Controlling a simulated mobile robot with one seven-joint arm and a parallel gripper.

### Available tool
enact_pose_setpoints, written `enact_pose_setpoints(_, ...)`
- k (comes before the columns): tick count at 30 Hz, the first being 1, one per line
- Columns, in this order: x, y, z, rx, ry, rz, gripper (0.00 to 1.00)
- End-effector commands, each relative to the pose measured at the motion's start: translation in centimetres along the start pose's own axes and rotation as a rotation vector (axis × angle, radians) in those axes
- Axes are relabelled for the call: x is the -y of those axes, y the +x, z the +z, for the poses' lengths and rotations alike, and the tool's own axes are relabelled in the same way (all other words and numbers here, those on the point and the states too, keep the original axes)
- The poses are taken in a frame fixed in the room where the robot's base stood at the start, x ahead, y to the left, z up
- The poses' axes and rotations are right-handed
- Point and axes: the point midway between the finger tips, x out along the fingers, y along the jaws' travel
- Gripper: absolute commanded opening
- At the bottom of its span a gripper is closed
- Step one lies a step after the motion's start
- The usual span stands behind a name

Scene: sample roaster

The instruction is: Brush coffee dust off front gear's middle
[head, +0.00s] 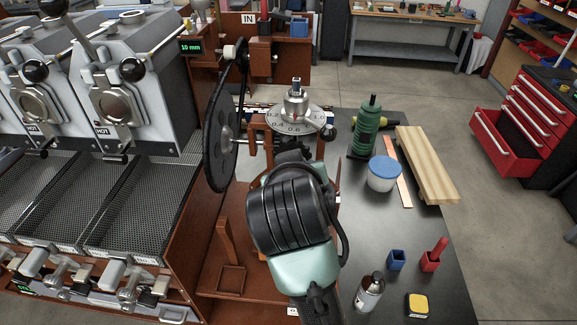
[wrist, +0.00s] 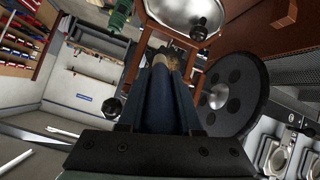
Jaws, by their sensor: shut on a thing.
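My gripper (wrist: 158,118) is shut on a brush with a dark blue handle (wrist: 160,92). The brush's tan end (wrist: 171,60) points away from me, at a brown frame under a silver bowl-shaped part. Whether it touches anything I cannot tell. A large black wheel (wrist: 228,95) with a silver hub stands just right of the brush. The same wheel (head: 220,130) is upright at the left in the head view. No toothed gear can be told apart for sure. My wrist hides the brush in the head view.
A numbered dial (head: 308,126) tops the brown machine. Right of it on the black bench are a green bottle-shaped tool (head: 366,132), a blue-lidded tub (head: 383,175), a wooden board (head: 428,165) and a spray can (head: 369,292). Roasters (head: 130,75) stand at left.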

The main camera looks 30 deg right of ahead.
Motion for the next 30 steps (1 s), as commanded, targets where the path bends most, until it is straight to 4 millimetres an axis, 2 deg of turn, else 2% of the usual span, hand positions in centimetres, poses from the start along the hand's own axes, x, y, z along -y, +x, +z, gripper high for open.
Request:
enact_pose_setpoints(5, -1.2, 0.0, 0.4, 0.0, 0.002, -0.001, 0.0)
enact_pose_setpoints(11, -1.1, 0.1, 0.1, -0.001, -0.001, -0.002, 0.0)
enact_pose_setpoints(21, 1.3, 0.1, -0.7, -0.002, -0.001, -0.002, 0.0)
enact_pose_setpoints(30, 2.2, 0.1, -1.0, -0.002, -0.002, -0.003, 0.0)
